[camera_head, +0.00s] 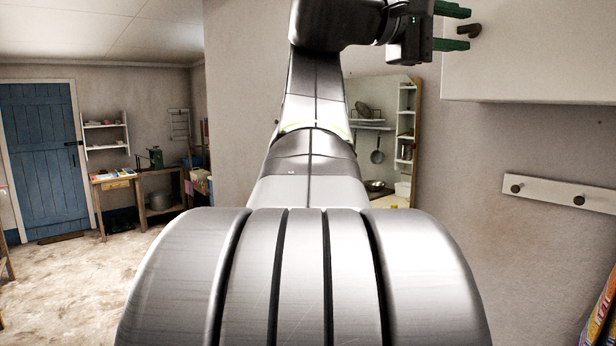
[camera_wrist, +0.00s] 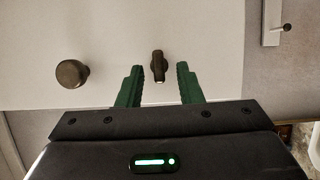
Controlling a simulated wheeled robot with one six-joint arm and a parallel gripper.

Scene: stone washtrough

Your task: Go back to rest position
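My gripper (camera_head: 452,27) shows at the top of the head view, at the end of my raised arm, with its green fingers pointing right toward a white cabinet (camera_head: 540,55). In the wrist view my gripper (camera_wrist: 160,88) has its two green fingers spread apart. A dark knob or latch (camera_wrist: 157,65) on the white cabinet front shows in the gap between the fingertips, just beyond them. It also shows in the head view (camera_head: 469,31) beside the fingers. I cannot tell whether the fingers touch it. Nothing is held.
A second round dark knob (camera_wrist: 71,73) sits left of the fingers on the white front. A peg rail (camera_head: 560,192) is on the wall below the cabinet. A mirror or opening (camera_head: 416,130) stands behind my arm. A blue door (camera_head: 45,155) and workbench (camera_head: 115,182) are far left, with open floor before them.

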